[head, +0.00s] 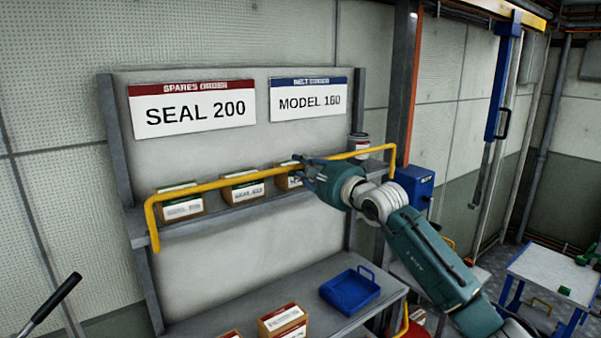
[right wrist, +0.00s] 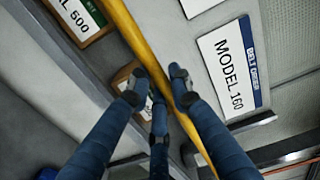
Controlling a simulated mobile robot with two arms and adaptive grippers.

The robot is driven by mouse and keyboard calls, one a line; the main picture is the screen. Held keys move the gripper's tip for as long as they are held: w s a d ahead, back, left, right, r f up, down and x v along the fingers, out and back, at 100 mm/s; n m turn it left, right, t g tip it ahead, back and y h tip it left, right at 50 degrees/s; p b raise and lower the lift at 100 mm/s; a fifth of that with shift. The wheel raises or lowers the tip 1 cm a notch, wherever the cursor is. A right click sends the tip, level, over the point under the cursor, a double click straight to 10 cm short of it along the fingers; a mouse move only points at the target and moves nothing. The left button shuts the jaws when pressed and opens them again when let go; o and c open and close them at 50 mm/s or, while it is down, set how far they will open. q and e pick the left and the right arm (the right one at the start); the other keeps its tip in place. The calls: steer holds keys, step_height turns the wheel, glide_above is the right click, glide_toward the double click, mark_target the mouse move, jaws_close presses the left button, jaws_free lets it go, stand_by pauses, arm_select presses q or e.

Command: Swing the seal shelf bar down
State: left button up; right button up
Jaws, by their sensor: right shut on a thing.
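The yellow seal shelf bar (head: 222,182) runs across the front of the upper shelf, in front of the seal boxes, with a bent end at each side. My right gripper (head: 305,167) is at the bar, right of its middle, and is shut on it. In the right wrist view the blue fingers (right wrist: 160,88) sit on both sides of the bar (right wrist: 132,35). Behind the bar, the seal boxes (head: 243,190) stand on the upper shelf; one is partly hidden by the gripper. My left gripper is not in view.
Signs above read SEAL 200 (head: 194,105) and MODEL 160 (head: 309,100). A canister (head: 358,143) stands at the shelf's right end. Below, a blue tray (head: 350,290) and small boxes (head: 283,320) rest on the lower bench. A blue box (head: 413,184) is right of the shelf.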

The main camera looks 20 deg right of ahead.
steer(key=shift+s+d+r+b, duration=0.3)
steer(key=shift+s+d+b, duration=0.1)
steer(key=shift+b, duration=0.15)
steer(key=shift+b+v, duration=0.95)
steer(key=shift+v, duration=0.5)
steer(key=shift+f, duration=0.2)
steer(key=s+f+b, duration=0.1)
steer(key=b, duration=0.1)
steer(key=s+d+f+b, duration=0.1)
steer(key=s+b, duration=0.1)
steer(key=shift+s+d, duration=0.15)
steer(key=shift+s, duration=0.05)
